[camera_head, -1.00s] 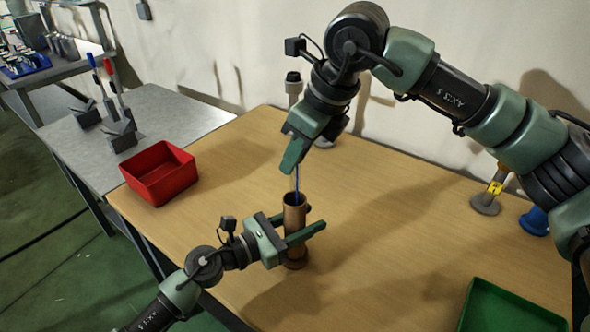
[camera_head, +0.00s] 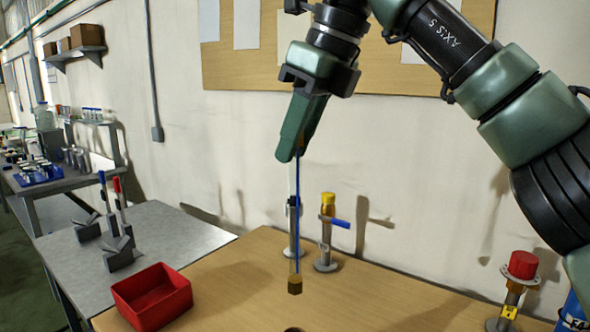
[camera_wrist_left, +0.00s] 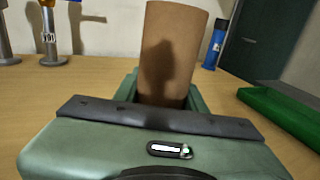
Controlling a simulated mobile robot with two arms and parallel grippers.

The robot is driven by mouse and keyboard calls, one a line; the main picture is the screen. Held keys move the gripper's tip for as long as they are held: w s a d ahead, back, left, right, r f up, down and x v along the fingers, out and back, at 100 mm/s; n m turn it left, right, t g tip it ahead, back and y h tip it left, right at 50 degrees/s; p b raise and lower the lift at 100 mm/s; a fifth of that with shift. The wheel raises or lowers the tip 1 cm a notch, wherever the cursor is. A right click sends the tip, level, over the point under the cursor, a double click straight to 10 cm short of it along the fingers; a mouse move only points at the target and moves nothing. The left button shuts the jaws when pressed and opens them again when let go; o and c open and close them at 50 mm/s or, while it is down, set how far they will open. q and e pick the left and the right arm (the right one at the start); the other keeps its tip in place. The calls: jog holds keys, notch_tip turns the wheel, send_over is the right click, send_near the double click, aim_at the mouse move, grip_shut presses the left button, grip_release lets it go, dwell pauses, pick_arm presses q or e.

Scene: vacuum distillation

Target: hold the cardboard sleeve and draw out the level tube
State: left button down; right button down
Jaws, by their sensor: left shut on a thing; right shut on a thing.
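The level tube (camera_head: 295,225) is a thin, clear tube with a blue line and a dark brownish lower end. It hangs about upright from my right gripper (camera_head: 295,152), which is shut on its top. In the head view, the tube's lower end is above the rim of the cardboard sleeve (camera_head: 293,329), with a gap between. Only that rim shows at the bottom edge. In the left wrist view the brown cardboard sleeve (camera_wrist_left: 172,50) stands upright between the fingers of my left gripper (camera_wrist_left: 162,97), shut on it. The left gripper is out of the head view.
A red bin (camera_head: 152,297) sits at the wooden table's left edge. Stands with a yellow top (camera_head: 328,199) and a red top (camera_head: 522,265) are at the back. A green tray (camera_wrist_left: 285,125) and a blue bottle (camera_wrist_left: 216,43) are right of the sleeve in the wrist view.

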jog(key=shift+r, duration=0.3)
pick_arm(q)
jog(key=c, duration=0.7)
grip_release()
jog(key=shift+c, duration=0.2)
jog(key=v, duration=1.2)
jog(key=shift+o, duration=0.7)
jog(key=shift+w, duration=0.1)
jog(key=shift+a+f, duration=0.1)
jog(key=shift+a, duration=0.05)
pick_arm(e)
jog(key=shift+f, duration=0.1)
